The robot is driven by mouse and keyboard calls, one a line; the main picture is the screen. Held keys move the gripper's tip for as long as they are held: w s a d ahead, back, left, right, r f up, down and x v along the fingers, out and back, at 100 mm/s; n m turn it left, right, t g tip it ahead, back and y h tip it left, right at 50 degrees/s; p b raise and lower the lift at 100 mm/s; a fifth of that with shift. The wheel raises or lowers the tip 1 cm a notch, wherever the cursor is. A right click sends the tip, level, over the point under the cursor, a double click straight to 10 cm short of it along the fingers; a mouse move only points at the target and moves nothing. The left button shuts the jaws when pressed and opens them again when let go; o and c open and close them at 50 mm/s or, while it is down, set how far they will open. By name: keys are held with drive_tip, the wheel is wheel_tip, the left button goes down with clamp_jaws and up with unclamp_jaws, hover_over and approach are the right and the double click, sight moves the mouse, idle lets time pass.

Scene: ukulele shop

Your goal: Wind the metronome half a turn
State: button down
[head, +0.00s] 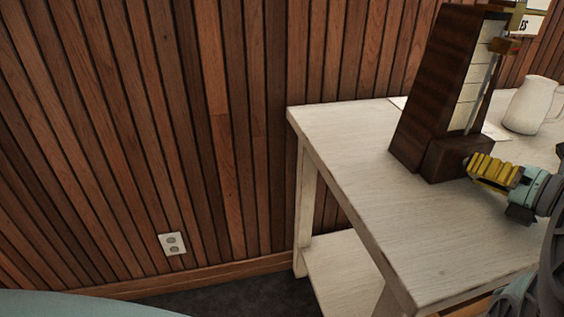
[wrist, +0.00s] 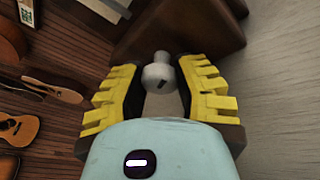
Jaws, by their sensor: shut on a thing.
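The metronome (head: 441,93) is a tall, dark wooden tapered body with a pale scale face and a thin rod. It stands upright on the pale table. My gripper (head: 490,170) is at its low front end on the right. In the wrist view my gripper (wrist: 158,88) has its yellow fingers on either side of a grey winding key (wrist: 158,74) and is shut on it. The key meets the dark wood of the metronome (wrist: 195,25). In the head view the fingers hide most of the key.
The pale table (head: 350,135) has a free left part and a lower shelf (head: 345,265). A white jug (head: 528,106) stands behind the metronome to the right. The slatted wall (head: 140,130) has an outlet (head: 172,243). Ukuleles (wrist: 18,130) show in the wrist view.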

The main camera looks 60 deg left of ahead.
drive_tip(key=shift+f+m+y, duration=0.1)
drive_tip(key=shift+m+y, duration=0.2)
drive_tip(key=shift+m, duration=0.5)
drive_tip(key=c, duration=0.6)
unclamp_jaws()
